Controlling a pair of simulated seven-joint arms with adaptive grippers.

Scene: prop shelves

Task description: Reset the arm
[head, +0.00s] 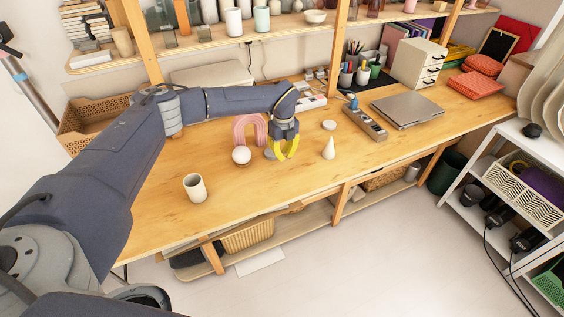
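My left arm reaches in from the left over the wooden table. My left gripper (284,156) has yellow fingers that point down above the table's middle. I cannot tell whether the fingertips touch or stand apart, and I see nothing clearly held in them. A grey rounded object (269,153) lies beside or behind the fingers, partly hidden. A white ball (241,155) stands left of the gripper and a white cone (329,149) right of it. My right gripper is not in view.
A beige cup (195,187) stands at the table's front left. A pink arch (249,129) is behind the ball. A wooden tray (365,122) and a closed grey laptop (407,109) lie to the right. A shelf post (338,45) rises at the back. The table's front middle is clear.

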